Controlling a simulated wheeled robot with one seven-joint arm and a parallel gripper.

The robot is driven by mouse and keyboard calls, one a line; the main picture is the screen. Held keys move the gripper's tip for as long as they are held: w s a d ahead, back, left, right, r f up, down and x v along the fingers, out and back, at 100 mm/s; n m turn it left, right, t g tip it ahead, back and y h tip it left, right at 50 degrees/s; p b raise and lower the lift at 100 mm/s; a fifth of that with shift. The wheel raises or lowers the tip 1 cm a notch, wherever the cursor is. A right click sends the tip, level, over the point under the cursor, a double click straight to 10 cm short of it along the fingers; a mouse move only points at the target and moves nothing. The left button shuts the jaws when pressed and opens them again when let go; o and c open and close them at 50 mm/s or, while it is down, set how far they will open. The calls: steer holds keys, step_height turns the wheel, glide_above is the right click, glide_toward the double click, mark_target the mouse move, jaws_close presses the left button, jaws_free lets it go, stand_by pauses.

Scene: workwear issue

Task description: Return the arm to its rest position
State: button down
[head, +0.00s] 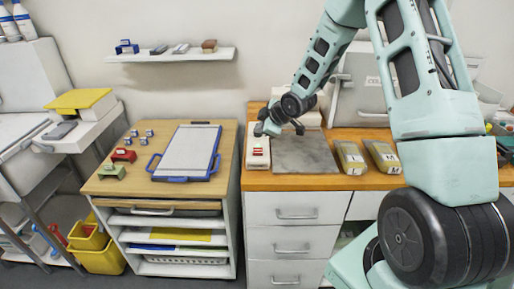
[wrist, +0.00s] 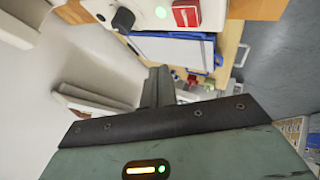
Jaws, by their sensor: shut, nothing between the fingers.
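My gripper (head: 279,127) is above the back left part of the wooden-topped counter (head: 258,181) in the head view. It is close to a white device with a red part (head: 257,152), just above and behind it. In the wrist view my gripper's fingers (wrist: 157,86) are together, with nothing between them. The arm reaches in from the right and stays raised over the counter. Whether the gripper touches the device cannot be told.
A grey mat (head: 305,153) and two labelled packs (head: 351,157) lie on the counter. A lower cabinet with a blue-edged board (head: 187,151) stands to the left. A wall shelf (head: 170,56) holds small items. Yellow bins (head: 101,258) stand on the floor.

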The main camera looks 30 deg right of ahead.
stand_by(0.3)
steer(key=s+a+r+m+g, duration=0.1)
steer(key=s+a+r+g, duration=0.15)
steer(key=s+a, duration=0.65)
steer(key=s+a+r+g, duration=0.25)
steer(key=s+a, duration=0.25)
steer(key=a, duration=0.8)
steer(key=s+a+r+m+g, duration=0.1)
steer(key=s+a+g, duration=0.1)
steer(key=s, duration=1)
steer(key=s+a+r+g+b, duration=0.1)
steer(key=s+a, duration=0.4)
steer(key=s, duration=0.7)
steer(key=shift+s+r+m+g+h+b, duration=0.15)
steer(key=shift+r+m+g+h+b, duration=0.2)
steer(key=shift+r+g, duration=0.25)
